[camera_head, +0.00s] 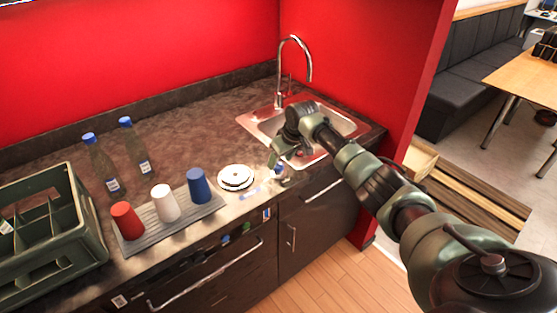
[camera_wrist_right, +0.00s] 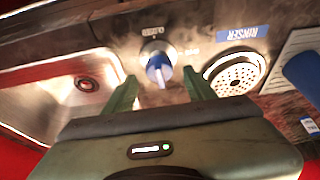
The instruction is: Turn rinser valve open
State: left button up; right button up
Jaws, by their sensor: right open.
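The rinser valve (camera_wrist_right: 158,66) is a small blue knob with a pale lever, on the counter beside the rinser. Small white lettering is printed around it. In the head view the valve (camera_head: 280,172) shows just below my right gripper and is partly hidden by it. The rinser (camera_head: 236,178) is a round white-and-metal disc left of the valve; in the wrist view its perforated plate (camera_wrist_right: 235,74) lies right of the valve, by a blue RINSER label (camera_wrist_right: 243,32). My right gripper (camera_wrist_right: 160,84) is open, its two fingers on either side of the valve. I cannot tell whether they touch it. My left gripper is out of view.
A metal sink (camera_head: 345,122) with a tall tap (camera_head: 297,68) lies behind my right arm. Red, white and blue cups (camera_head: 164,203) stand on a grey mat. Two bottles (camera_head: 137,148) and a green crate (camera_head: 50,270) are at the left. The counter behind the rinser is clear.

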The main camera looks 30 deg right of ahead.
jog(key=shift+x, duration=0.95)
